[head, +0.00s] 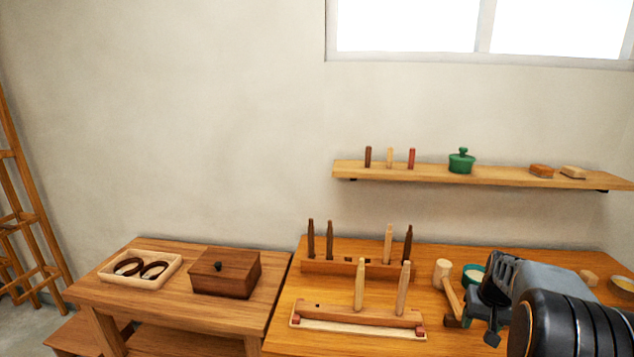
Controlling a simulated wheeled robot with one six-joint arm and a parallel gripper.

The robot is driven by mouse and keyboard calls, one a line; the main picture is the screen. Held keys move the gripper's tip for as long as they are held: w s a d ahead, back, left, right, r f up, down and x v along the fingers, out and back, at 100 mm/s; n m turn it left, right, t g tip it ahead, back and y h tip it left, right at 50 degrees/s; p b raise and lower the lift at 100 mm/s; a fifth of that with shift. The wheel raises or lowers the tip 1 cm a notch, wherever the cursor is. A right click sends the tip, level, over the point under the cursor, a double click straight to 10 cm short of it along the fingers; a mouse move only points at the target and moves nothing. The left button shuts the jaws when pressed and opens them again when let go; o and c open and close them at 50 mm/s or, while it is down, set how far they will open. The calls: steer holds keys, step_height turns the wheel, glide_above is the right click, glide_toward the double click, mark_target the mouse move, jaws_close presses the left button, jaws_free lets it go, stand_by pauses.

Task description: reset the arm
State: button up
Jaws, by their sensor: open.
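My arm reaches in from the lower right of the head view, over the right part of the wooden workbench (277,340). My gripper (482,310) is black and open, with nothing seen between its fingers. It is low over the bench, just right of a pale wooden mallet (442,270) and in front of a green bowl (471,272). The gripper and arm hide part of both and part of the bench top. I cannot tell whether the gripper touches the mallet.
A wooden rack (345,268) holds several upright pegs; a front holder (350,316) has two pale ones. A lidded box (225,273) and a pale tray (112,276) with two dark rings stand on the left table. A wall shelf (490,175) hangs above.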

steer(key=s+a+r+n+t, duration=0.1)
steer(key=s+a+r+n, duration=0.1)
steer(key=s+a, duration=0.6)
steer(key=s+a+r+n+t, duration=0.1)
steer(key=s+a+r, duration=0.3)
steer(key=s+a, duration=0.4)
steer(key=shift+s+a+n, duration=0.3)
steer(key=shift+a+n, duration=0.1)
steer(key=shift+a, duration=2.75)
